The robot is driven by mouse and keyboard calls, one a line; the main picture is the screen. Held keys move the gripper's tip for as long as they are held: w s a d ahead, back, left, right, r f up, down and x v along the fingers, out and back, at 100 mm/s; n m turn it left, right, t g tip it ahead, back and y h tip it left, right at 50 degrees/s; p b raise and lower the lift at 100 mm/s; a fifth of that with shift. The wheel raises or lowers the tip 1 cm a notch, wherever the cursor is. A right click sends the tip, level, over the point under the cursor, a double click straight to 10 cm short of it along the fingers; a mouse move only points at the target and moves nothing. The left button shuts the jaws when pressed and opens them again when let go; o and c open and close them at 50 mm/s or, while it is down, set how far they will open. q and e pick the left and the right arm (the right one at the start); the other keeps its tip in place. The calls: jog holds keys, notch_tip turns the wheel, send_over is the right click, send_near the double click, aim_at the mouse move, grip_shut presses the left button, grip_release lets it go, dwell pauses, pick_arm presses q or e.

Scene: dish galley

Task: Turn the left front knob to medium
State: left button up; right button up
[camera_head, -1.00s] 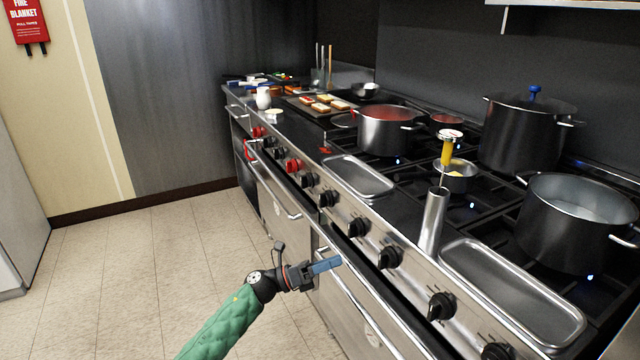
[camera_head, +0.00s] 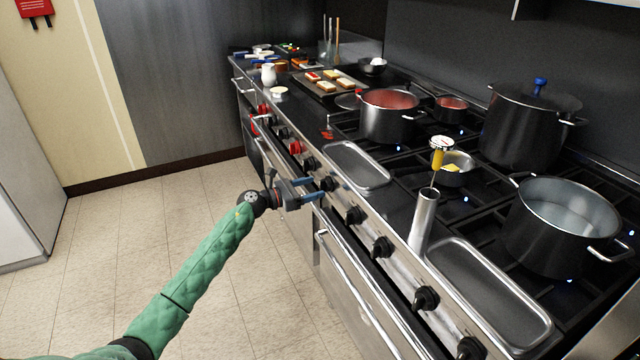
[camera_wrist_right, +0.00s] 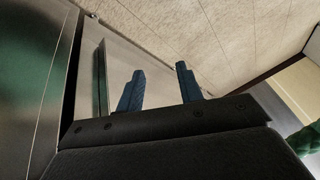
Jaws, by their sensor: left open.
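A row of knobs, black and red, runs along the range's front panel (camera_head: 402,268). My left gripper (camera_head: 318,188) is at this panel, its blue fingers apart and pointing at a black knob (camera_head: 329,183). The fingertips are very close to that knob; I cannot tell whether they touch it. Other black knobs, such as one to its right (camera_head: 355,214) and one to its left (camera_head: 311,163), are free. The frames do not show which knob's label reads left front. My right gripper (camera_wrist_right: 160,84) shows only in the right wrist view, fingers apart and empty.
An oven handle (camera_head: 345,275) sticks out below the panel. A steel cylinder (camera_head: 424,222) and shallow trays (camera_head: 356,166) stand behind the knobs. Pots, including a large open one (camera_head: 560,235), sit on the burners. The floor (camera_head: 170,240) left of the range is clear.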

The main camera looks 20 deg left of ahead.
aim_at(325, 186)
pick_arm(q)
jog(key=shift+p+x, duration=0.3)
jog(key=shift+x, duration=1.3)
pick_arm(e)
jog(key=shift+s+d+r, duration=0.15)
jog(key=shift+d+r, duration=0.4)
jog(key=shift+r, duration=0.05)
pick_arm(q)
jog(key=c, duration=0.9)
jog(key=shift+c, duration=0.4)
